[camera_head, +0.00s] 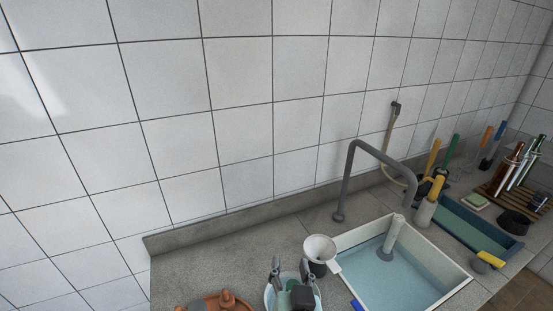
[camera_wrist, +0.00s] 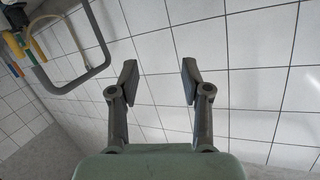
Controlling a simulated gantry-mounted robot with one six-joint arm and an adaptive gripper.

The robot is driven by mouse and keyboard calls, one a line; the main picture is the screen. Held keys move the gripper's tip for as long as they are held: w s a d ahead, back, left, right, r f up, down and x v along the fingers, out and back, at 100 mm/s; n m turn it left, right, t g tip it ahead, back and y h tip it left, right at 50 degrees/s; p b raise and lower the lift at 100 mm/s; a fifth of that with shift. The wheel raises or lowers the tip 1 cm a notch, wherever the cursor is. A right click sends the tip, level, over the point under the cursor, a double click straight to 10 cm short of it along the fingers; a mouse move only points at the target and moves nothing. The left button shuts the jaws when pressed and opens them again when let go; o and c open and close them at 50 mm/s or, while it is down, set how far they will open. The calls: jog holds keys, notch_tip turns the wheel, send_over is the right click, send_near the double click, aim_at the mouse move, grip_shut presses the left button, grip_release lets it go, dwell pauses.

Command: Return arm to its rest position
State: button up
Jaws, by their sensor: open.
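My gripper (camera_head: 290,267) is at the bottom middle of the head view, in front of the worktop. Its two grey fingers stand apart with nothing between them. In the wrist view my gripper (camera_wrist: 159,80) shows spread fingers above its pale green body, with only white wall tiles beyond. The rest of my arm is mostly out of the picture.
A white sink (camera_head: 459,283) with water lies right of my gripper, under a grey tap (camera_head: 350,175). A white funnel (camera_head: 320,248) stands close by. A blue trough (camera_head: 515,243) and a wooden rack (camera_head: 493,191) with bottles are farther right. Orange-brown pottery (camera_head: 226,298) is left.

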jog(key=s+a+r+n+t, duration=0.2)
jog(key=a+r, duration=0.2)
jog(key=r, duration=0.1)
jog(key=s+f+g, duration=0.5)
jog(key=s+f, duration=0.6)
notch_tip(320, 180, up, 26)
jog(key=w+p, duration=0.1)
jog(key=p, duration=2.4)
jog(key=shift+w+d+p, duration=0.15)
jog(key=shift+p, duration=0.2)
jog(key=shift+r, duration=0.1)
